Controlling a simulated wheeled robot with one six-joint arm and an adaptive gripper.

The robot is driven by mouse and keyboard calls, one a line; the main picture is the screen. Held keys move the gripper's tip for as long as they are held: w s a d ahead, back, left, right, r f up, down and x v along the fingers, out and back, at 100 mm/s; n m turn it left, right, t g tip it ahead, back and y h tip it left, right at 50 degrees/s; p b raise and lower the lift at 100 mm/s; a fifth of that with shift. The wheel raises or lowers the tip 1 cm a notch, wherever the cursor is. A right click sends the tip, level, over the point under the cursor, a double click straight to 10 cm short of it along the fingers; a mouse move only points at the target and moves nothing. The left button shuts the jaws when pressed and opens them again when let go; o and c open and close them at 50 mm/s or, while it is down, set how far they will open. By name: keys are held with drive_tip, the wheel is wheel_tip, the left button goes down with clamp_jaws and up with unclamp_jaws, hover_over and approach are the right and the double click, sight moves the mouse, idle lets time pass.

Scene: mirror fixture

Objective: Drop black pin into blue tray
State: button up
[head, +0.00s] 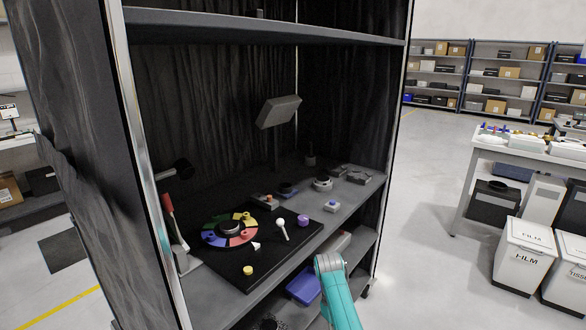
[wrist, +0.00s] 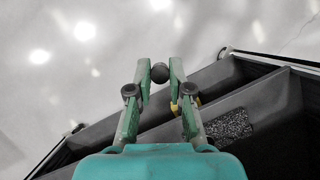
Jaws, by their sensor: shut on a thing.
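My gripper (wrist: 160,82) shows in the wrist view with its two green fingers closed around a dark round piece, which looks like the head of the black pin (wrist: 160,72). The rest of the pin is hidden or too small to tell. In the head view my teal arm rises at the bottom centre, in front of the lower shelf, and the gripper's fingers cannot be made out there. The blue tray (head: 304,285) lies on the lower shelf, just left of my arm and partly hidden by the upper shelf's edge. The tray cannot be made out in the wrist view.
A black board (head: 262,262) on the upper shelf holds a coloured ring (head: 246,238), a white pin (head: 281,228), a purple piece (head: 303,220) and a yellow piece (head: 248,270). A grey tilted panel (head: 279,111) stands behind. Open floor lies right of the cabinet.

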drive_tip(key=s+d+f+m+y, duration=0.2)
drive_tip(key=s+d+f+m, duration=0.3)
drive_tip(key=s+f, duration=0.1)
drive_tip(key=shift+f, duration=0.65)
